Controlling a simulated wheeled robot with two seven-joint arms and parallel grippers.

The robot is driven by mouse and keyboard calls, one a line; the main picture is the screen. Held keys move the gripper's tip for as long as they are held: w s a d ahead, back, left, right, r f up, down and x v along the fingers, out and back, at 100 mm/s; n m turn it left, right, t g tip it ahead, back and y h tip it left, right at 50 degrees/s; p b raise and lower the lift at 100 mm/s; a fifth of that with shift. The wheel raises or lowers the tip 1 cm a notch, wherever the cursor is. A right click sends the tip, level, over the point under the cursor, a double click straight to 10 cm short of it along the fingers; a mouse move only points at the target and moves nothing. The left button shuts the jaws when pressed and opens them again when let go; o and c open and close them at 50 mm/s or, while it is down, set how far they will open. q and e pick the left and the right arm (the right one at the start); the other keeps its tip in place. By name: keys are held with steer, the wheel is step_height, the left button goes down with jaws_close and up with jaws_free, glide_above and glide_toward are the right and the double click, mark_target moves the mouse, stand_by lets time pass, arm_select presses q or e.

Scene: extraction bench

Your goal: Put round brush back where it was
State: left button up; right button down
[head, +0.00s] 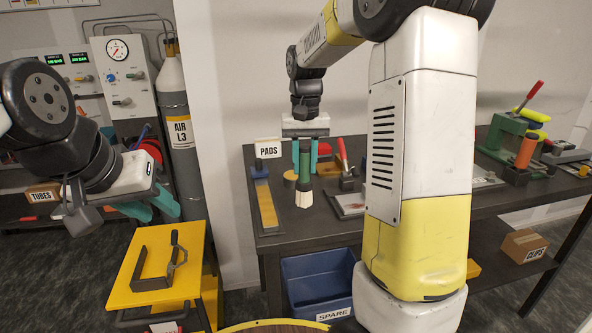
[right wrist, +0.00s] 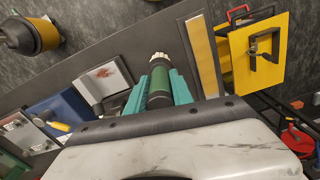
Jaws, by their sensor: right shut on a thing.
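The round brush has a green handle (head: 305,165) and pale bristles (head: 304,198). My right gripper (head: 305,158) is shut on its handle, with one teal finger on each side. The brush is upright, bristles down, over the left part of the dark bench (head: 335,222). I cannot tell whether the bristles touch the bench. In the right wrist view the brush (right wrist: 158,85) sits between the teal fingers, bristles pointing away from the palm. My left gripper (head: 150,207) is empty, its teal fingers apart, above and left of the yellow cart (head: 190,232).
A yellow strip in a dark tray (head: 266,205) lies left of the brush. A PADS sign (head: 268,148) stands behind. A red-handled tool (head: 344,160) and a plate with a red stain (head: 349,204) are to the right. A blue SPARE bin (head: 318,283) is below.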

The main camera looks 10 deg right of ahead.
mark_target(306, 172)
steer(key=shift+w+d, duration=0.25)
steer(key=shift+w, duration=0.25)
steer(key=shift+w+d, duration=0.2)
steer(key=shift+w, duration=0.25)
steer(key=shift+w+f, duration=0.1)
steer(key=shift+f, duration=1.75)
steer(key=c, duration=1.1)
jaws_free()
steer(key=shift+f, duration=0.15)
